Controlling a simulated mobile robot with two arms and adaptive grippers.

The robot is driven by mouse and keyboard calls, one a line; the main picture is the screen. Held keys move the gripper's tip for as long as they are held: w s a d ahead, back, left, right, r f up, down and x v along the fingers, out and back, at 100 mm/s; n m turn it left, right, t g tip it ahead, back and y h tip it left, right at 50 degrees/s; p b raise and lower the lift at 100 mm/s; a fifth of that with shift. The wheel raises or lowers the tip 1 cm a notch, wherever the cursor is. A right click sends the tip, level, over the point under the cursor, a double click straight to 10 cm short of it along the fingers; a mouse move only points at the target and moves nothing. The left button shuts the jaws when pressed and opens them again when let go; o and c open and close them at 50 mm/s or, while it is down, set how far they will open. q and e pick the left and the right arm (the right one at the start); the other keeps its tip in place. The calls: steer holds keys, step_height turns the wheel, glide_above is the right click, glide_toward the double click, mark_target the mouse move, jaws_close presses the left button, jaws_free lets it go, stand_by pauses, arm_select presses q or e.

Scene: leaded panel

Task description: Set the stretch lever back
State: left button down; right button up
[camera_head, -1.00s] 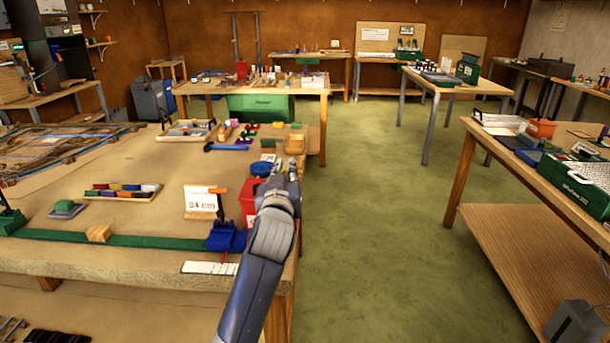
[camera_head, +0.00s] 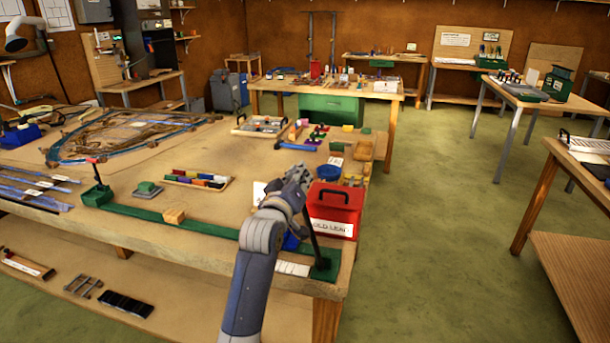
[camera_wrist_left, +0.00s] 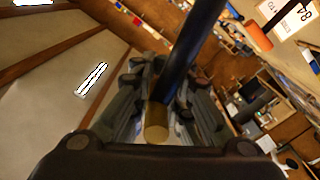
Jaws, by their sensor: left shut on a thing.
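The stretch lever (camera_head: 313,238) is a thin black rod rising from a green foot (camera_head: 325,268) at the right end of the long green bar (camera_head: 170,222). It leans slightly left in the head view, its upper end hidden by my left gripper (camera_head: 302,176). In the left wrist view the dark rod (camera_wrist_left: 186,55) runs between the fingers of my left gripper (camera_wrist_left: 165,105), with a yellowish round end (camera_wrist_left: 157,124) towards the palm. The gripper is shut on it. My right gripper is not in view.
A red lidded box (camera_head: 335,205) stands close right of the lever. A blue clamp (camera_head: 291,241) is partly hidden behind my left arm. A second lever with a red tip (camera_head: 94,162) stands at the bar's left end. Green floor lies open at right.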

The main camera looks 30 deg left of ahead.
arm_select(q)
steer(key=shift+f, duration=0.2)
steer(key=c, duration=1.7)
jaws_free()
steer(key=shift+o, duration=0.5)
steer(key=shift+s+r, duration=0.1)
steer(key=v, duration=1.2)
